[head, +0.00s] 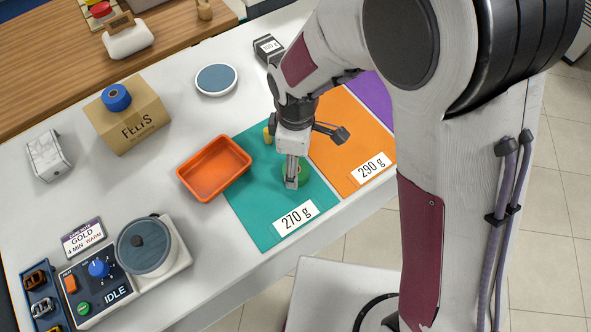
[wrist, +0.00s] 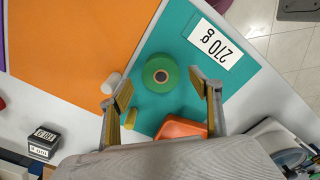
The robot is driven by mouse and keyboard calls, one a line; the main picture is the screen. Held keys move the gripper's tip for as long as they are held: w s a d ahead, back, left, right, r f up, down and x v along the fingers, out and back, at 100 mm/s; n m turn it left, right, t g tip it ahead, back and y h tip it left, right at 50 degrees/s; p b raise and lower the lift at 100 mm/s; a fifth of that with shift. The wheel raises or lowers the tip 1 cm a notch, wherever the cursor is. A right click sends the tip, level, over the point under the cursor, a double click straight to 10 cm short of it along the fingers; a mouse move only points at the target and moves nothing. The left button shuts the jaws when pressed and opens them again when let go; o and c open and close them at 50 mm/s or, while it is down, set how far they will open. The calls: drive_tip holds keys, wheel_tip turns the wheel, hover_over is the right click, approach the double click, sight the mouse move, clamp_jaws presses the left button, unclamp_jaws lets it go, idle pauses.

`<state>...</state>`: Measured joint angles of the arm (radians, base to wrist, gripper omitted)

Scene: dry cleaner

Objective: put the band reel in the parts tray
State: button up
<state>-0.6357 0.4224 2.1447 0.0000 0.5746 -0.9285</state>
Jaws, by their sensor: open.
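A green reel (wrist: 161,72) with a tan core lies flat on the teal mat marked 270 g. In the head view the green reel (head: 304,171) shows partly behind my gripper (head: 291,181). In the wrist view my gripper (wrist: 164,90) is open and empty, its fingers apart on either side of the reel's near edge, pointing down over the mat. I cannot tell the exact height. An orange tray (head: 184,180) stands left of the mat and looks empty; its corner also shows in the wrist view (wrist: 181,127). A blue reel (head: 116,96) sits on the FELTS box.
The teal mat (head: 258,225) adjoins an orange mat (head: 340,125) marked 290 g. A yellow piece (wrist: 130,119) and a white cylinder (wrist: 111,83) stand near the left finger. The FELTS box (head: 127,120), a round dish (head: 216,79) and a control unit (head: 95,285) stand farther left.

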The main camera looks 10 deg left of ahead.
drive_tip(key=shift+s+f, duration=0.1)
drive_tip(key=shift+f, duration=1.7)
drive_tip(key=c, duration=1.3)
drive_tip(key=shift+r, duration=0.15)
drive_tip(key=shift+r, duration=4.9)
